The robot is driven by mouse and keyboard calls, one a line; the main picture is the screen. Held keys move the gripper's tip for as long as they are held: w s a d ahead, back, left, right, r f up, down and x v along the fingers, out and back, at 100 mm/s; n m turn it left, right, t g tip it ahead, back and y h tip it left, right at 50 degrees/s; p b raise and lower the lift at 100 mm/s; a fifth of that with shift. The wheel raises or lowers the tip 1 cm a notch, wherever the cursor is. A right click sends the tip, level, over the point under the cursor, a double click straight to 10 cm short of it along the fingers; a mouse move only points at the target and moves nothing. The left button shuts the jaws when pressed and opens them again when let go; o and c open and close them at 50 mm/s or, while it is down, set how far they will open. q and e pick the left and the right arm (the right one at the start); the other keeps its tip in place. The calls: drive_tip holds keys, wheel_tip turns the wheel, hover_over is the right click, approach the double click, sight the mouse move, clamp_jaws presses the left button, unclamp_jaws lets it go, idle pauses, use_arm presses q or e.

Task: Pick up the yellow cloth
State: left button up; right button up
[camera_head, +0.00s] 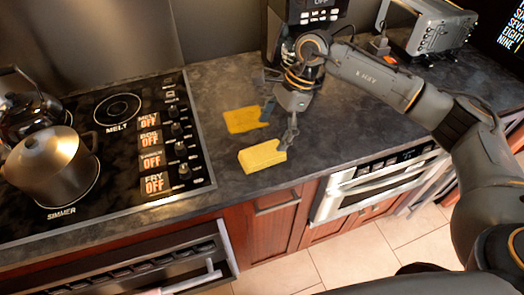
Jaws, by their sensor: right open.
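A flat, dark yellow cloth (241,120) lies on the dark countertop to the right of the stove. A thicker, brighter yellow block, which looks like a sponge (261,157), lies just in front of it. My right gripper (279,126) is open and points down at the right of both. One finger is at the cloth's right edge and the other at the sponge's right end; I cannot tell whether they touch. Nothing is seen between the fingers. My left gripper is not in view.
The stove (120,195) on the left carries a steel pot (55,165) and a dark kettle (25,112). A black appliance (280,40) stands behind my right gripper, and a toaster (428,27) at the back right. The counter (350,125) right of the gripper is clear.

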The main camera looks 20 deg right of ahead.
sight(262, 152)
drive_tip(key=p+x, duration=0.1)
drive_tip(key=x, duration=0.2)
drive_tip(key=shift+a+p, duration=0.15)
drive_tip(key=shift+p, duration=0.2)
drive_tip(key=p+x, duration=0.1)
drive_tip(key=x, duration=0.1)
drive_tip(key=shift+a+f, duration=0.1)
drive_tip(key=shift+f, duration=0.2)
drive_tip(key=shift+a+f, duration=0.15)
drive_tip(key=shift+f, duration=0.4)
drive_tip(key=c, duration=1)
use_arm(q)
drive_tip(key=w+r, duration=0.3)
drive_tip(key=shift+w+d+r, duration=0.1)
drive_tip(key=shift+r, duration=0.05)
use_arm(e)
drive_tip(key=shift+c, duration=0.7)
